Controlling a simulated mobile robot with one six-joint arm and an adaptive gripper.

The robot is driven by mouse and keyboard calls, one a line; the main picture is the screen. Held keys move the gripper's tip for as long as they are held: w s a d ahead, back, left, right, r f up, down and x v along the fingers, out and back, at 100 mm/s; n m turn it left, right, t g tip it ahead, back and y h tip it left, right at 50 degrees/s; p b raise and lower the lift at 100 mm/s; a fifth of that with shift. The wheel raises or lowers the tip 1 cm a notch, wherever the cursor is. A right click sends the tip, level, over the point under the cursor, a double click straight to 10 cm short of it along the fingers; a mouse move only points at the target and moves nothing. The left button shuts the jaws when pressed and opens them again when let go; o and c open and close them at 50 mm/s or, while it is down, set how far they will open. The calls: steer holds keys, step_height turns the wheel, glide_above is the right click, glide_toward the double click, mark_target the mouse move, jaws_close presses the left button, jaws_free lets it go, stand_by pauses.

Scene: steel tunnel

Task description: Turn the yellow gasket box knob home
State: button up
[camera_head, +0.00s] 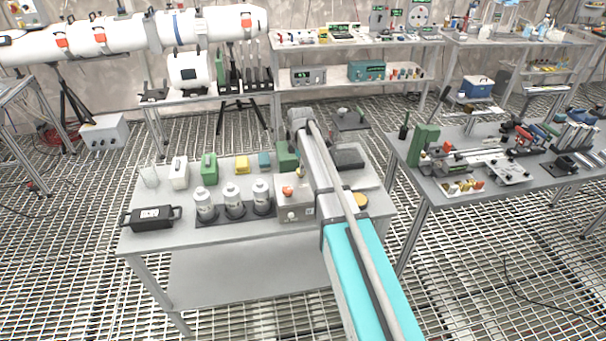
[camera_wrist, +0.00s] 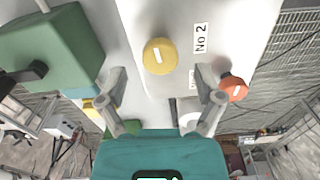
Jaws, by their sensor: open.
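In the wrist view a round yellow knob (camera_wrist: 158,56) with a short white mark sits on a light grey box face (camera_wrist: 185,20) beside a "No 2" label. The mark runs roughly up and down the picture, slightly tilted. My gripper (camera_wrist: 160,78) is open, one finger to either side below the knob in the picture, and holds nothing. I cannot tell how far its tips are from the box face. An orange-red knob (camera_wrist: 234,87) is right of my right finger. In the head view the grey box (camera_head: 294,209) stands by my arm; my gripper is hidden there.
A green box (camera_wrist: 45,50) with a dark handle is left of my gripper in the wrist view. A crowded second table (camera_head: 460,185) stands right.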

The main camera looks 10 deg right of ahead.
steer(key=shift+f+b, duration=0.7)
steer(key=shift+f, duration=0.35)
steer(key=c, duration=1.1)
steer(key=shift+d, duration=0.25)
steer(key=shift+c, duration=0.3)
steer(key=shift+a, duration=0.2)
